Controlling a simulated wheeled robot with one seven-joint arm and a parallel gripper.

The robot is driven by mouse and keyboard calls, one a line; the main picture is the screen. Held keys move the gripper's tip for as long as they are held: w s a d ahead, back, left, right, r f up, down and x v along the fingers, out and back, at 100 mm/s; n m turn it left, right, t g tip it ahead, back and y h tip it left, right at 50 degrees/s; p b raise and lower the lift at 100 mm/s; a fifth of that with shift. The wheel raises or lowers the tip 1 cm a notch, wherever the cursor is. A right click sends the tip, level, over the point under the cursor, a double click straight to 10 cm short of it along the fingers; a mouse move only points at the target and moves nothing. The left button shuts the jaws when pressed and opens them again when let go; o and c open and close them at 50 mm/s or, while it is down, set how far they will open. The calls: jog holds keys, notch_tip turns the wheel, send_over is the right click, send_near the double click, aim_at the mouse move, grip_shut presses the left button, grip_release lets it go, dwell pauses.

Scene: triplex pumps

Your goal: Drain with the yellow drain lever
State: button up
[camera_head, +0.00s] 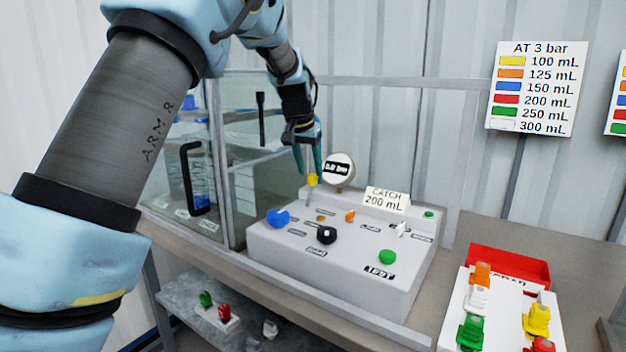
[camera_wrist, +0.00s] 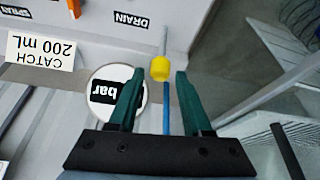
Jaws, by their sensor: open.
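The yellow drain lever (camera_head: 313,180) stands up at the back left of the grey control panel (camera_head: 340,265), a yellow knob on a thin grey rod. In the wrist view the yellow knob (camera_wrist: 160,68) lies between and just beyond the two green fingertips, near the DRAIN label (camera_wrist: 131,20). My gripper (camera_head: 308,165) is open, with its fingers pointing down at the lever from above. In the wrist view my gripper (camera_wrist: 155,80) shows a gap on both sides of the knob. Whether a finger touches the knob is unclear.
A round gauge (camera_head: 338,168) stands close right of my fingers, with the CATCH 200 mL sign (camera_head: 387,199) farther right. A glass tank (camera_head: 185,160) is at left. Blue (camera_head: 278,217), black (camera_head: 327,235) and green (camera_head: 387,257) knobs sit in front. A colour chart (camera_head: 536,88) hangs behind.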

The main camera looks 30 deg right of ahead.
aim_at(311, 175)
jog(key=shift+p+x, duration=0.45)
jog(key=shift+x, duration=2.3)
jog(key=shift+c, duration=0.2)
grip_shut()
